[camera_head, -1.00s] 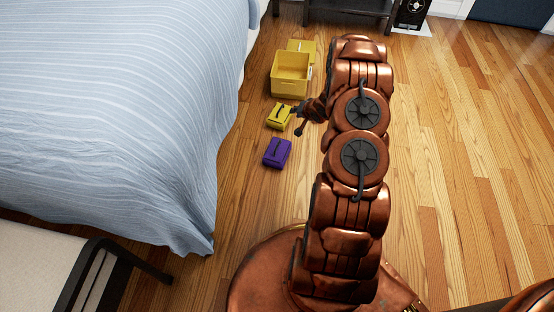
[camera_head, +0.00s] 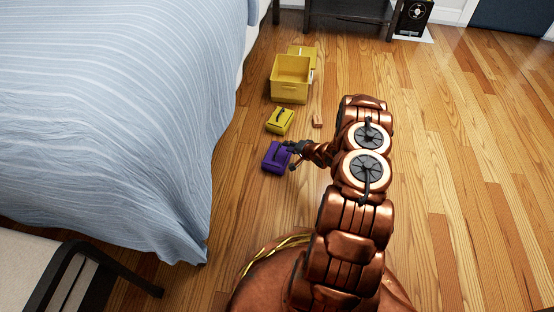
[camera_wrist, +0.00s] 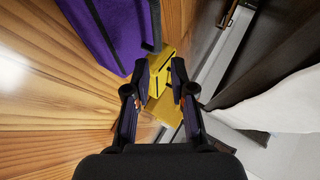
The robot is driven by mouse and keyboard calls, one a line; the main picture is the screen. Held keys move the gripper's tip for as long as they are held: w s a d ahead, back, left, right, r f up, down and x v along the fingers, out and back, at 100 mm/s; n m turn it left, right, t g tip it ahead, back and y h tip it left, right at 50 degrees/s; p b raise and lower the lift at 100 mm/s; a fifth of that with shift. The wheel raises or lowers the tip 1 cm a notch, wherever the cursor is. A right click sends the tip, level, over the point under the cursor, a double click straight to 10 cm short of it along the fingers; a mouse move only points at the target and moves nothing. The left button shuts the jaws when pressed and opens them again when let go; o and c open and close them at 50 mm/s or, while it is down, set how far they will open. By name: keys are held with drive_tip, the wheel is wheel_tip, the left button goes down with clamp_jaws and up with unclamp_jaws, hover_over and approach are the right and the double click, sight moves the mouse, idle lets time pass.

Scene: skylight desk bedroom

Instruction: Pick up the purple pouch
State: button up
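The purple pouch (camera_head: 276,158) lies on the wood floor beside the bed, with a dark handle on top. In the wrist view the purple pouch (camera_wrist: 112,30) fills the upper left, close to the camera. My gripper (camera_head: 293,156) is at the right side of the pouch in the head view. In the wrist view my gripper (camera_wrist: 161,75) has its two fingers apart with nothing held between them; the pouch is to the left of the fingers. I cannot tell whether a finger touches it.
A yellow pouch (camera_head: 280,121) lies just beyond the purple one. A yellow bin (camera_head: 290,80) stands farther back, and a small orange-brown block (camera_head: 317,120) lies on the floor. The bed (camera_head: 120,110) borders the left. Open floor (camera_head: 460,150) is on the right.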

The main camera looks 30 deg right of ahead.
sight(280, 146)
drive_tip(key=b+x, duration=0.1)
drive_tip(key=x, duration=0.1)
drive_tip(key=b+x, duration=0.1)
drive_tip(key=x, duration=0.1)
drive_tip(key=shift+s+a+f, duration=0.2)
drive_tip(key=shift+a+f, duration=0.05)
drive_tip(key=shift+w+f+b, duration=0.15)
drive_tip(key=shift+w+b, duration=0.25)
drive_tip(key=shift+w, duration=0.05)
clamp_jaws()
